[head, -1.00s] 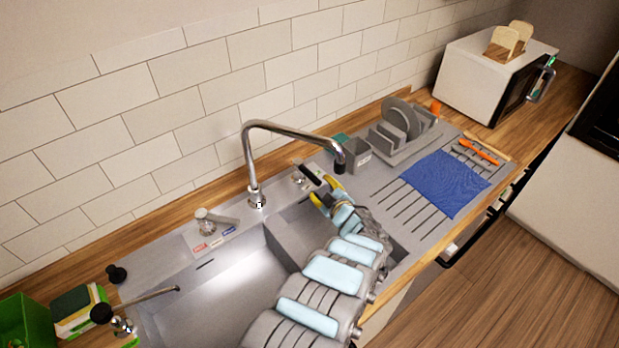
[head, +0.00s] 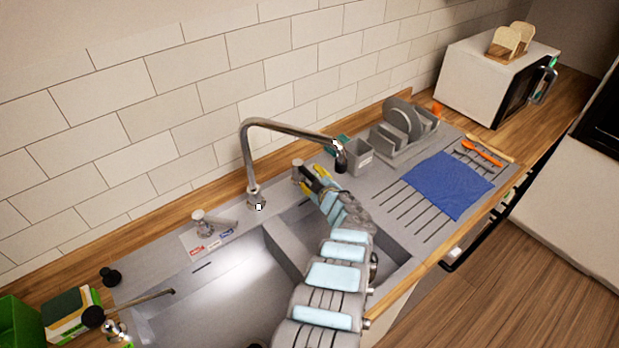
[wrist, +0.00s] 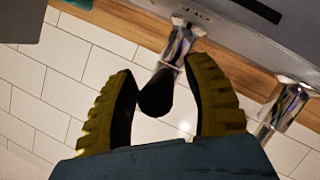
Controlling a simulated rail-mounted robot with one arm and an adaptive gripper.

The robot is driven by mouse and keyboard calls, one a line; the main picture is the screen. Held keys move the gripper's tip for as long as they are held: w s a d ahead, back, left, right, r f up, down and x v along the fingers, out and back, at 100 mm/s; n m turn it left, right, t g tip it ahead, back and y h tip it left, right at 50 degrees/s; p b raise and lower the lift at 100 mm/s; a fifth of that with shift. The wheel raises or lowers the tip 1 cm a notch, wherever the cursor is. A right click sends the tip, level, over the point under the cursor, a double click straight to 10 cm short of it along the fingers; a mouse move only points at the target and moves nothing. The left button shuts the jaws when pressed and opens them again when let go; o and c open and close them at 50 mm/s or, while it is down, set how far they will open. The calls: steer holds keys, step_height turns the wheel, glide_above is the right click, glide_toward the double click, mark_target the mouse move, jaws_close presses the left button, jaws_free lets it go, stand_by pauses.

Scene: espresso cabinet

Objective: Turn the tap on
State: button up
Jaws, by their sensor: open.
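The tap's tall chrome spout (head: 246,150) stands behind the sink and arches to the right. No water shows under its dark outlet. A short chrome fixture (head: 298,170) stands right of the spout's base; my gripper (head: 317,176) is close on its right. In the wrist view my open gripper (wrist: 163,72) has its yellow-and-black fingers on either side of the fixture's black handle (wrist: 155,96). I cannot tell whether either finger touches it. The chrome fixture body (wrist: 181,42) shows beyond the handle, and a second chrome post (wrist: 285,108) stands to the right.
A grey caddy (head: 356,156) and dish rack (head: 408,135) stand right of the spout. A blue cloth (head: 447,185) lies on the drainer. Another small chrome fixture (head: 205,222) sits left of the spout. The tiled wall (head: 120,130) is close behind.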

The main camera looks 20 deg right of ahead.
steer(key=shift+b+x, duration=0.65)
steer(key=shift+x, duration=0.35)
jaws_close()
